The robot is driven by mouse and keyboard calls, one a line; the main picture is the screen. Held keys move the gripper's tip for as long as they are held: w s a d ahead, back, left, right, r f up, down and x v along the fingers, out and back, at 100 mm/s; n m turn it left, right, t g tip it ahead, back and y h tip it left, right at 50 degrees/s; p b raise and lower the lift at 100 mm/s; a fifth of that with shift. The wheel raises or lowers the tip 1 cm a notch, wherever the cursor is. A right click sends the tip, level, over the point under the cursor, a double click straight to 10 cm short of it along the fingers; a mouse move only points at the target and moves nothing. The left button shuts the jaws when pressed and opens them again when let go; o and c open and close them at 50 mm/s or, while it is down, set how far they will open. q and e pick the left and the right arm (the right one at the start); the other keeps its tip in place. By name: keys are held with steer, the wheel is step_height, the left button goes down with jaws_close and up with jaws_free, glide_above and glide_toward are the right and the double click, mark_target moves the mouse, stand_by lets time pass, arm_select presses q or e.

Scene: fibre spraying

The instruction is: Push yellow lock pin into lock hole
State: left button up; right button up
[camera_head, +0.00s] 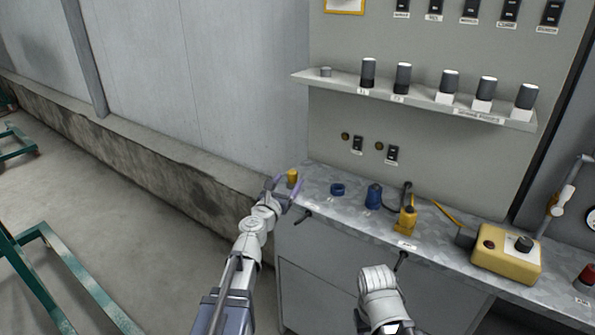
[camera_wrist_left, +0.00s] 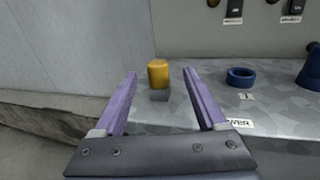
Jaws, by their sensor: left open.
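The yellow lock pin (camera_head: 292,176) stands upright at the left end of the grey workbench. My left gripper (camera_head: 289,187) is open and empty at the bench's left corner, close to the pin. In the left wrist view its purple fingers (camera_wrist_left: 160,76) show on either side of the pin, with clear gaps and no contact visible. The lock hole cannot be made out. Of my right arm only a white link shows in the head view; its gripper is out of frame.
On the bench (camera_head: 318,214) stand a blue ring (camera_head: 338,189), a blue bottle-like part (camera_head: 373,197), a yellow tool (camera_head: 407,220) and a yellow control box (camera_head: 507,262). Dark levers stick out along the front edge. A panel with a shelf (camera_head: 420,98) rises behind.

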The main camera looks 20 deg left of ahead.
arm_select(q)
steer(key=shift+w+a+r, duration=0.1)
steer(key=shift+w, duration=0.55)
steer(key=shift+w+d+f+b, duration=0.1)
steer(key=shift+w+f+b, duration=0.05)
steer(key=shift+w, duration=1)
steer(key=shift+w+d+f+b, duration=0.1)
steer(key=shift+w, duration=1.1)
steer(key=shift+w+d+f+b, duration=0.1)
steer(key=shift+w+f+b, duration=0.05)
steer(key=shift+w, duration=1)
steer(key=shift+s, duration=0.1)
jaws_close()
